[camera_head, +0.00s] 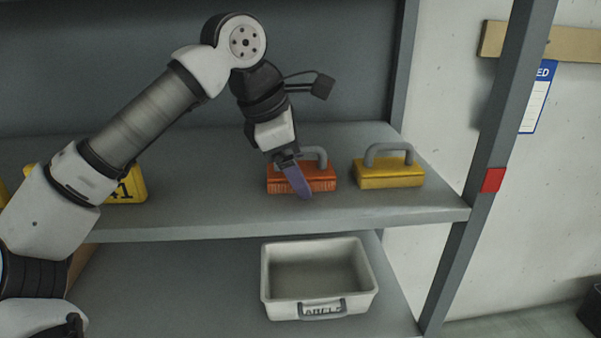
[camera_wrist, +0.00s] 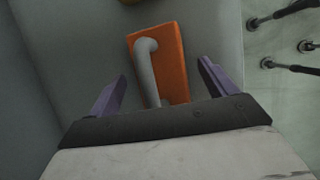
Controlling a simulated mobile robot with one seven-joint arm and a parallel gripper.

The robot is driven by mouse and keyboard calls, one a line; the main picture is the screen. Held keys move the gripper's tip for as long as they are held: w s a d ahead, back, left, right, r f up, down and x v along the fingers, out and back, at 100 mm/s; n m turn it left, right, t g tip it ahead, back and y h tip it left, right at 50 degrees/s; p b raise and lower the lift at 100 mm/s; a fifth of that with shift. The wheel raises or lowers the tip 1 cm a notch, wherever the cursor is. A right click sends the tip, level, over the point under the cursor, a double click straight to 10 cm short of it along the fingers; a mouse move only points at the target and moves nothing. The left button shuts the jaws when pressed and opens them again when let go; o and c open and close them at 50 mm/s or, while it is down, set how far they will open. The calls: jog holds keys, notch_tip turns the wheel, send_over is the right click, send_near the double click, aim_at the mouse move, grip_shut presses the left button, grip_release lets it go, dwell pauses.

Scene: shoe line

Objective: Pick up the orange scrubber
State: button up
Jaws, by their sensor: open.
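The orange scrubber (camera_head: 322,182) is a block with a grey arched handle, lying on the upper shelf near its front edge. My gripper (camera_head: 300,190) is in front of it in the head view and hides part of its block and handle. In the wrist view the orange scrubber (camera_wrist: 172,60) lies between and beyond my two purple fingers, with its grey handle toward the middle. My gripper (camera_wrist: 160,88) is open, with nothing held. I cannot tell whether a finger touches the scrubber.
A yellow scrubber (camera_head: 388,180) with a grey handle stands just right of the orange one. A yellow item marked 41 (camera_head: 128,188) sits left behind my arm. The shelf (camera_head: 225,215) has a grey upright (camera_head: 505,130) at right. A white bin (camera_head: 270,300) is on the lower shelf.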

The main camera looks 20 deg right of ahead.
jog(key=c, duration=1.1)
jog(key=shift+r, duration=0.15)
